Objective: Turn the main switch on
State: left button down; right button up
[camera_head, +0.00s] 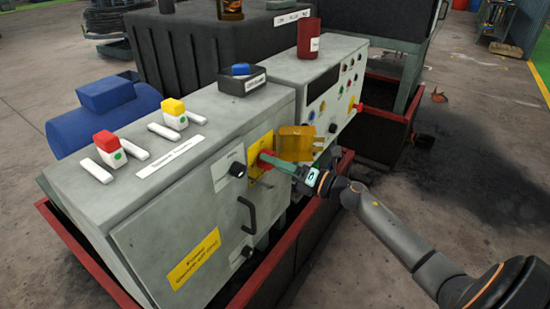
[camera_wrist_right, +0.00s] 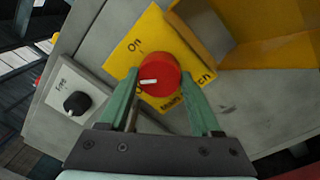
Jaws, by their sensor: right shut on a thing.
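The main switch is a round red knob (camera_wrist_right: 159,75) with a white mark, on a yellow plate (camera_wrist_right: 133,52) lettered "On" and "Main ...ch". The white mark points left in the wrist view, towards a label partly hidden by a finger. My right gripper (camera_wrist_right: 161,82) has its green fingers on both sides of the knob and is shut on it. In the head view the red knob (camera_head: 261,161) shows at the fingertips on the cabinet front (camera_head: 165,235). My left gripper is not in view.
An open yellow cover (camera_head: 296,143) stands out just right of the switch. A black "Free" knob (camera_wrist_right: 76,103) is to its left. A black handle (camera_head: 249,214) sits below on the cabinet door. Red and yellow buttons (camera_head: 173,107) stand on the cabinet top.

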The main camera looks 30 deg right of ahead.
jog(key=shift+a+m+t+h+p, duration=0.1)
jog(key=shift+m+t+h+p, duration=0.25)
jog(key=shift+m+p, duration=3.6)
jog(key=m+b, duration=0.2)
jog(key=m, duration=0.1)
jog(key=o, duration=1.4)
jog(key=b+v, duration=0.1)
jog(key=v, duration=1.1)
jog(key=shift+s+b, duration=0.25)
jog(key=shift+b, duration=0.05)
